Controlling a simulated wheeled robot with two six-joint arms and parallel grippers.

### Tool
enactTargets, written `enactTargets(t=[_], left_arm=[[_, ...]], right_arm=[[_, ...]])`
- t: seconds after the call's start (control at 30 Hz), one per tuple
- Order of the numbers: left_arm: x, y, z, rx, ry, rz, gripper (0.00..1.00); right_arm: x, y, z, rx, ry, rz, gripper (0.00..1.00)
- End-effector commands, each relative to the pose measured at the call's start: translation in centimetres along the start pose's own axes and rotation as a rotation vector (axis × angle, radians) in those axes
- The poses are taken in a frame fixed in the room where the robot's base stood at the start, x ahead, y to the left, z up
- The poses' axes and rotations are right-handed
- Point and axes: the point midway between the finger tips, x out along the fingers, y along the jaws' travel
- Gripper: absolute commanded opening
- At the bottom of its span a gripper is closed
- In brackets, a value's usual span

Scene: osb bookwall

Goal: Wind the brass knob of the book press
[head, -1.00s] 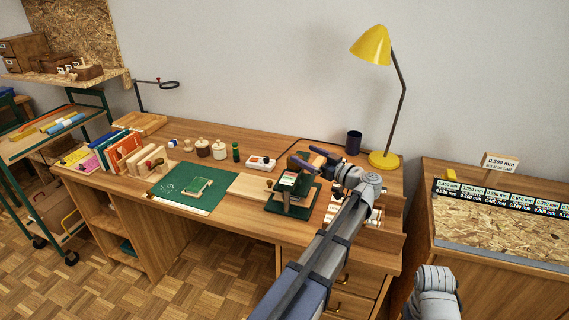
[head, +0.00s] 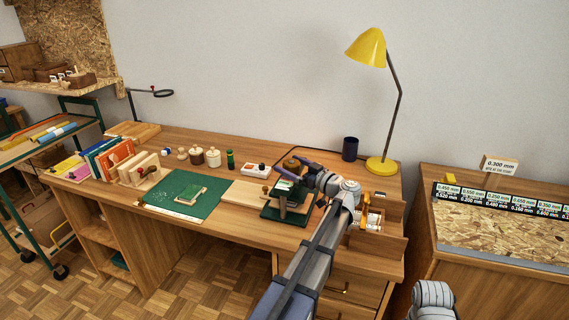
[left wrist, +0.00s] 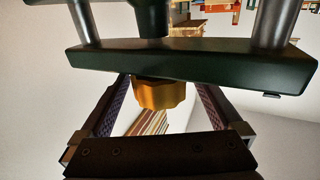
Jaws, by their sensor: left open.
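The dark green book press (head: 284,208) stands on the desk, right of the middle of the head view. Its brass knob (left wrist: 160,94) shows in the left wrist view against the press's green crossbar (left wrist: 190,62). My left gripper (head: 293,170) is at the top of the press. In the left wrist view its fingers (left wrist: 160,108) are open, one on each side of the knob, with a gap on both sides. In the head view the fingers partly cover the press top. My right gripper is out of view.
A pale board (head: 243,193) and a green cutting mat (head: 185,194) lie left of the press. A white box (head: 256,171) and jars (head: 213,158) stand behind. A yellow lamp (head: 381,167) and dark cup (head: 350,149) are behind right. A wooden tray (head: 378,243) is right.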

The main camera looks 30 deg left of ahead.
Motion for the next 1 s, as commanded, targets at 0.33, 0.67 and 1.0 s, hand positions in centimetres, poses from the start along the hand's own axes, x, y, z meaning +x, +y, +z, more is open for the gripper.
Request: enactTargets(t=[0.33, 0.67, 1.0], left_arm=[[2.8, 0.0, 0.0, 0.000, 0.000, 0.001, 0.99], [2.8, 0.0, 0.0, 0.000, 0.000, 0.001, 0.90], [2.8, 0.0, 0.0, 0.000, 0.000, 0.001, 0.52]], right_arm=[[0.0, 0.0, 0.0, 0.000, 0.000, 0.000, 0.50], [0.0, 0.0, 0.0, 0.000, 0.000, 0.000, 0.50], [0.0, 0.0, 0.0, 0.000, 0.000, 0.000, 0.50]])
